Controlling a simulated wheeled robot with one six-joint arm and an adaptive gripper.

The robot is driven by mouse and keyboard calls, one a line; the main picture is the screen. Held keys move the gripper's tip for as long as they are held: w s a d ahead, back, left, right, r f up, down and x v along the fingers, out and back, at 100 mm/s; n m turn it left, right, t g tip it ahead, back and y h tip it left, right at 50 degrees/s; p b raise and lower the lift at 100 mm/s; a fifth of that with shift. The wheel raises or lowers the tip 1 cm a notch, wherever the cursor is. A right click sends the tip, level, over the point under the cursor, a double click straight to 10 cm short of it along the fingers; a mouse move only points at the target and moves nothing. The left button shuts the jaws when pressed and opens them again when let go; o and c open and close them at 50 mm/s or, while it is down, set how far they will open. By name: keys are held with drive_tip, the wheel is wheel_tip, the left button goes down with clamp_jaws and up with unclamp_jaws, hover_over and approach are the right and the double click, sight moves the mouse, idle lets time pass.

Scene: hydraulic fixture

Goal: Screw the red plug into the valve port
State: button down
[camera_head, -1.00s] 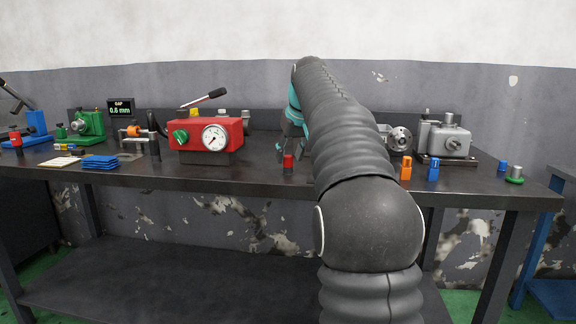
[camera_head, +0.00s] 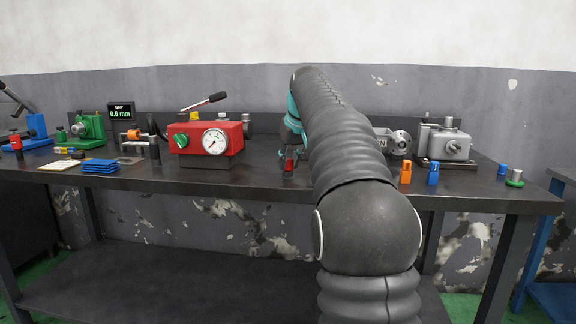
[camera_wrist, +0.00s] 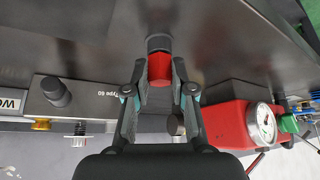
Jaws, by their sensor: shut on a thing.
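The red plug (camera_head: 288,167) is near the front of the workbench, right of the red gauge unit. My gripper (camera_head: 291,158) is around it from above, partly hidden by my arm. In the wrist view my gripper (camera_wrist: 159,75) is shut on the red plug (camera_wrist: 159,69), one finger on each side. A dark round end shows beyond its red part. I cannot tell whether the plug still touches the bench. A grey block marked "Type 60" (camera_wrist: 85,92), with a black knob, lies left in the wrist view. I cannot make out the valve port for certain.
The red gauge unit (camera_head: 205,137) with a lever stands left of my gripper. A round metal flange (camera_head: 400,143) and a grey pump-like fixture (camera_head: 446,143) stand right of my arm. Orange (camera_head: 406,173) and blue (camera_head: 433,173) plugs stand near the front edge. Bench between gauge unit and gripper is clear.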

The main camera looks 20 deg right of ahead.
drive_tip(key=shift+r+p, duration=1.25)
drive_tip(key=shift+r, duration=1.2)
drive_tip(key=c, duration=1.7)
unclamp_jaws()
clamp_jaws()
drive_tip(key=shift+s, duration=0.15)
